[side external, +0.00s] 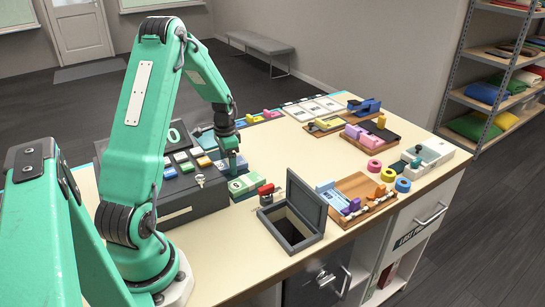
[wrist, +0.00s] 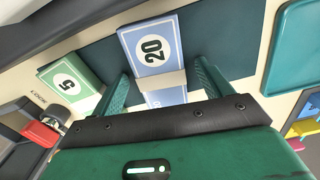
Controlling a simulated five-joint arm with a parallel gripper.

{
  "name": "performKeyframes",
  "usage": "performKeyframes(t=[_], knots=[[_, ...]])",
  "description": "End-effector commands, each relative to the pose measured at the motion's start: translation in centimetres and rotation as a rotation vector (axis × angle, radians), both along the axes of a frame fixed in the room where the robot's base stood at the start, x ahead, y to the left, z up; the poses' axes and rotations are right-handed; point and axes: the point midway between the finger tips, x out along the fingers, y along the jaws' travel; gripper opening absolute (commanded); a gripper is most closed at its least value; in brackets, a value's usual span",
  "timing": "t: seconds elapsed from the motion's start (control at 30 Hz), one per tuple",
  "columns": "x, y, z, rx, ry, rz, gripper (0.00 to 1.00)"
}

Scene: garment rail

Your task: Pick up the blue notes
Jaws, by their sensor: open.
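The blue notes (wrist: 152,45) are a flat bundle marked 20 with a pale band around it, in the upper middle of the wrist view. My gripper (wrist: 161,76) is open, with one green finger on each side of the bundle's near part. The bundle lies between the fingers, and I cannot tell whether either finger touches it. The gripper's body hides the bundle's near end. In the side view my gripper (side external: 233,168) points down at the right edge of the dark cash register (side external: 178,196). I cannot make out the blue notes clearly there.
Green notes (wrist: 70,80) marked 5 lie left of the blue ones. A red-topped item (side external: 266,190) and an open grey box (side external: 316,207) stand close to the right. A wooden tray (side external: 366,184) and tape rolls lie further right.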

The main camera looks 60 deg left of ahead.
Motion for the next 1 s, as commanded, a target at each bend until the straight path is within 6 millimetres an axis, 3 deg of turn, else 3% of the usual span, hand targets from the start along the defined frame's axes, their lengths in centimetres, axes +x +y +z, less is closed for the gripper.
performKeyframes(t=[0.37,0.63,1.0], knots=[[0.0,-0.01,0.03,0.0,0.0,0.0,0.78],[0.0,-0.01,0.04,0.0,0.0,0.0,0.29],[0.02,0.01,0.28,0.0,0.0,0.0,0.29]])
